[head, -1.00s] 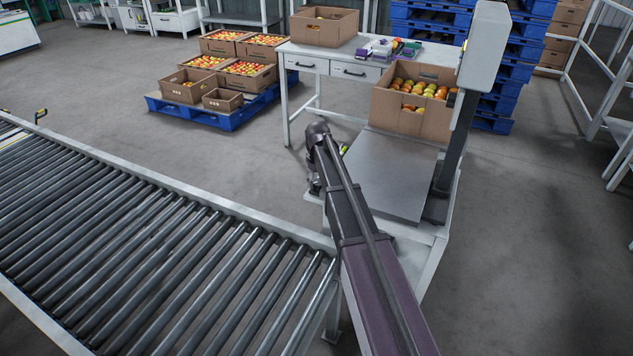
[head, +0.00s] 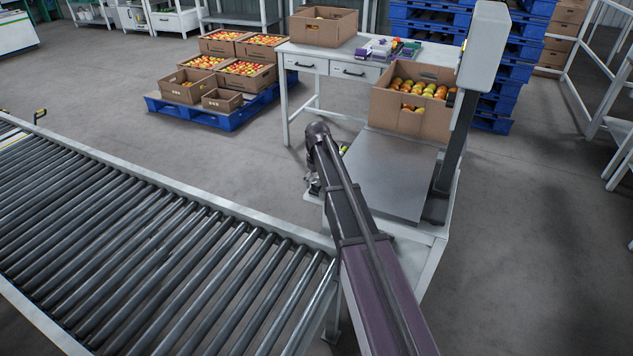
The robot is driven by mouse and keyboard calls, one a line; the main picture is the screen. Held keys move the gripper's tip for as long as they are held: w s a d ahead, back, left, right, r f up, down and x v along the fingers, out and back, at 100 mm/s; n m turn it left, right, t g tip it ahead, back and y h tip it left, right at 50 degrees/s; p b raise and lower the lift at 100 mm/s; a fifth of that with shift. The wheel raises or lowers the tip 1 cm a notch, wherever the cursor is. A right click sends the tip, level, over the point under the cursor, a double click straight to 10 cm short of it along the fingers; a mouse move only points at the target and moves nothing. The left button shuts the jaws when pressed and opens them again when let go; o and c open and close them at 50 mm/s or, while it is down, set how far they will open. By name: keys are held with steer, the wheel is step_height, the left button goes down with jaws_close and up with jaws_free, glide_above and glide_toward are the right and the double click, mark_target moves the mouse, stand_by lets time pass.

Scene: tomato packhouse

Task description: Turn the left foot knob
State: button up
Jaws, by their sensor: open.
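The bench scale's grey platform (head: 392,178) lies on a white-topped stand (head: 425,236), and its post and grey head (head: 484,48) rise at the right. I cannot make out the left foot knob; my arm covers the platform's left edge. A small yellow-green bit (head: 343,150) shows just right of my wrist, too small to identify. My gripper (head: 313,187) points down at the left side of the scale, mostly hidden behind my arm. It is open, with nothing seen in it. Whether it touches a knob cannot be seen.
A roller conveyor (head: 120,230) runs along the left up to the stand. An open carton of tomatoes (head: 408,112) stands behind the platform. A white table (head: 330,56) is farther back, and a blue pallet (head: 232,119) with crates is at back left. The platform is bare.

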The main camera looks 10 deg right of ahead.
steer(key=shift+n, duration=0.5)
